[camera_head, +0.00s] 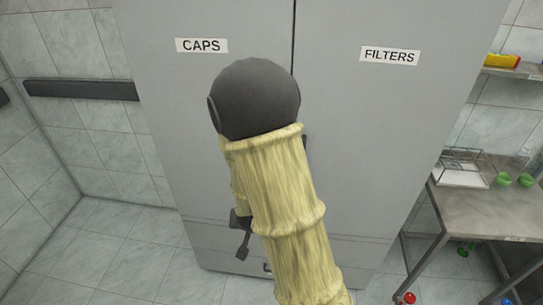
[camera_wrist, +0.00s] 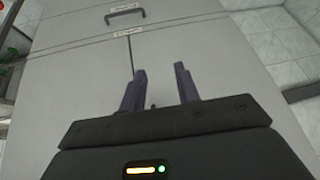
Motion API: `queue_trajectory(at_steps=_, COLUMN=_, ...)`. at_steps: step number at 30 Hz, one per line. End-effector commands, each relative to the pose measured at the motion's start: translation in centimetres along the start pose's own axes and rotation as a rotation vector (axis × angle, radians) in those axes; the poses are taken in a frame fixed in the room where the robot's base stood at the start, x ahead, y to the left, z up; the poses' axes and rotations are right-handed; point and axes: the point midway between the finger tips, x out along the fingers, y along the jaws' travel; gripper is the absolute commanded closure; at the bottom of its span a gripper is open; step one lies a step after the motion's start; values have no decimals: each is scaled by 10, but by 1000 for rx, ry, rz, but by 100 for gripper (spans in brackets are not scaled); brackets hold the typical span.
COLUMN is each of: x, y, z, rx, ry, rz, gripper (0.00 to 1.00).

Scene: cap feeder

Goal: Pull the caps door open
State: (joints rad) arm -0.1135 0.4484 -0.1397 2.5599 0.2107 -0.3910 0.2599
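The caps door (camera_head: 185,110) is the left door of a tall grey cabinet, under a "CAPS" label (camera_head: 201,46). It looks shut, flush with the filters door (camera_head: 375,130) at the centre seam. My arm covers much of the seam. A dark piece, perhaps a door handle (camera_head: 305,145), shows beside my arm; the rest is hidden. My gripper (camera_head: 242,243) shows partly below my arm, low in front of the caps door. In the wrist view, my gripper (camera_wrist: 160,85) has two fingers apart with no object clearly held. The caps door (camera_wrist: 220,60) lies beyond them, right of the seam.
A lower drawer with a dark handle (camera_wrist: 125,14) spans the cabinet below the doors. A metal table (camera_head: 490,210) with a wire rack stands right of the cabinet. A dark wall rail (camera_head: 80,89) is at left. The floor (camera_head: 110,245) at left is clear.

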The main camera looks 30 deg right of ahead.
Motion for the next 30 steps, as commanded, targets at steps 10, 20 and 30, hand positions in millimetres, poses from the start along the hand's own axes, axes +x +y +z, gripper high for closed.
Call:
queue_trajectory(at_steps=10, x=37, y=44, z=-34, rx=161, ry=363, rz=133, gripper=68)
queue_trajectory(at_steps=20, x=20, y=73, z=-60, rx=78, ry=772, rz=143, gripper=68)
queue_trajectory(at_steps=30, x=-11, y=63, z=-64, rx=-111, ry=1029, rz=18, gripper=68)
